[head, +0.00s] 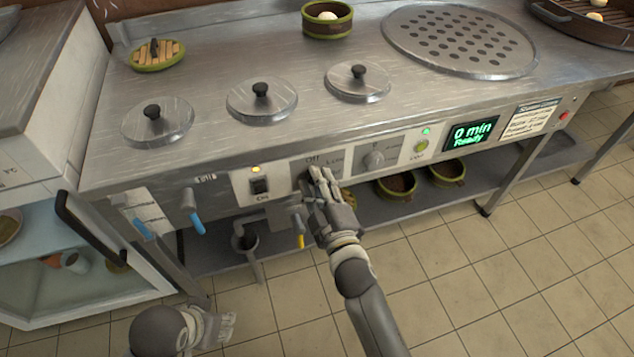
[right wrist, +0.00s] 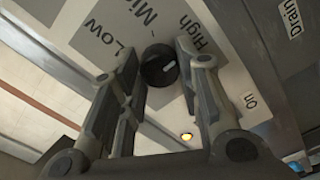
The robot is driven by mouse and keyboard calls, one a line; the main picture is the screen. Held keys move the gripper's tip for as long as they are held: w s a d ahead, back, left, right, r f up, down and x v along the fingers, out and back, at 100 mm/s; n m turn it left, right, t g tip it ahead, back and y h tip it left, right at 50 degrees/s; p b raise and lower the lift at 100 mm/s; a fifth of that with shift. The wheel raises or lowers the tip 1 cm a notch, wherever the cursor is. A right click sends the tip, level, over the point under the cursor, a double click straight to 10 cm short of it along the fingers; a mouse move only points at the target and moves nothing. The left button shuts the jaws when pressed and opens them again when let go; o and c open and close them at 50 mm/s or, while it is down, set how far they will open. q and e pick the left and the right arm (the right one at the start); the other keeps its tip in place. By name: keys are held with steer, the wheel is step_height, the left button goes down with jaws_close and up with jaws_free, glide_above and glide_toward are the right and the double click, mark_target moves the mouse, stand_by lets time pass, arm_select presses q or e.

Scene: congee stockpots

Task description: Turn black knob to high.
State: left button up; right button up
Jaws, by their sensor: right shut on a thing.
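The black knob (right wrist: 157,66) shows in the right wrist view on a light panel with Low, Mid and High labels. A short white mark on its face lies toward the lower right of that picture; I cannot tell for certain which label it matches. My right gripper (head: 318,182) is at the stove's front panel, its fingers shut on both sides of the knob; these fingers also show in the right wrist view (right wrist: 160,75). In the head view the hand hides most of the knob. My left gripper (head: 222,325) hangs low at bottom left, away from the panel; its opening is unclear.
Blue-handled (head: 193,212) and yellow-handled (head: 299,233) taps stick out below. Lidded pots (head: 262,101) line the steel top. A timer display (head: 470,134) reads 0 min, Ready.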

steer(key=o, duration=1)
steer(key=v, duration=1.2)
